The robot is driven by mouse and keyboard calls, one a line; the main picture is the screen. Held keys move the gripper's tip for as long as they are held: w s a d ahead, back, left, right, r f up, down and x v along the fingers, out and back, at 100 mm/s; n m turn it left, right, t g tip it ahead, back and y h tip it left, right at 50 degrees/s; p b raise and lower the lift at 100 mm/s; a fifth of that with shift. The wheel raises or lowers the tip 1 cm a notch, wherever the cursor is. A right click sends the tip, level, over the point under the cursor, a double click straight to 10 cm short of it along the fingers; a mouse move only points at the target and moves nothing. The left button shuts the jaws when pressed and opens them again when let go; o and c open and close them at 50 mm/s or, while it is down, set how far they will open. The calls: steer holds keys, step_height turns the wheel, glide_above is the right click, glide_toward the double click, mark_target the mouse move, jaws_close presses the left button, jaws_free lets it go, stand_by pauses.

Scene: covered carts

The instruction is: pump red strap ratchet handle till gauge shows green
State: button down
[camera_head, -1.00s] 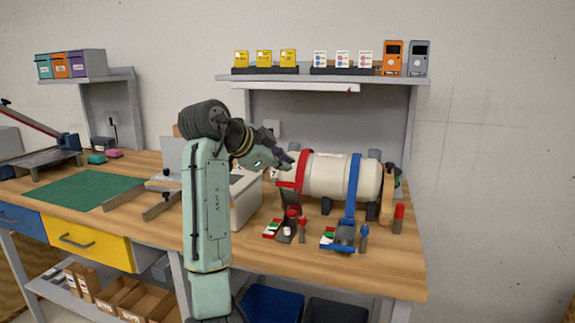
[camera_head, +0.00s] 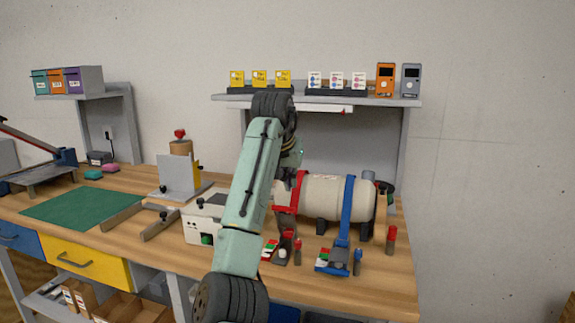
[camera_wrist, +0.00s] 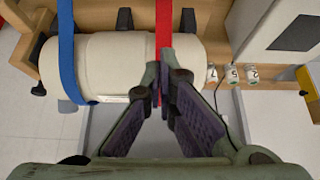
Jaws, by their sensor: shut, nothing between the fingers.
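A cream tank (camera_head: 330,196) lies on the wooden bench with a red strap (camera_head: 303,190) around its left part. The red strap's ratchet (camera_head: 287,250) is at the bench front below it, and a small gauge (camera_head: 269,249) with red, white and green patches sits beside it. I cannot read the gauge's pointer. In the wrist view my gripper (camera_wrist: 164,85) is shut and empty, its fingertips in front of the red strap (camera_wrist: 163,28), with the tank (camera_wrist: 118,62) behind. Whether they touch is unclear. In the head view my arm mostly hides the gripper.
A blue strap (camera_head: 348,200) with its own ratchet (camera_head: 333,260) is to the right. A white box (camera_head: 200,222) stands left of the arm. A shelf (camera_head: 330,100) with cards and devices overhangs the tank. The green mat (camera_head: 80,204) at left is clear.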

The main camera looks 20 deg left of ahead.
steer(key=f, duration=0.1)
steer(key=s+f+p, duration=0.1)
steer(key=shift+s+a+f, duration=0.1)
steer(key=shift+s+f, duration=0.1)
steer(key=shift+f, duration=0.15)
steer(key=shift+s+f, duration=0.2)
steer(key=shift+s, duration=0.4)
steer(key=shift+f, duration=0.1)
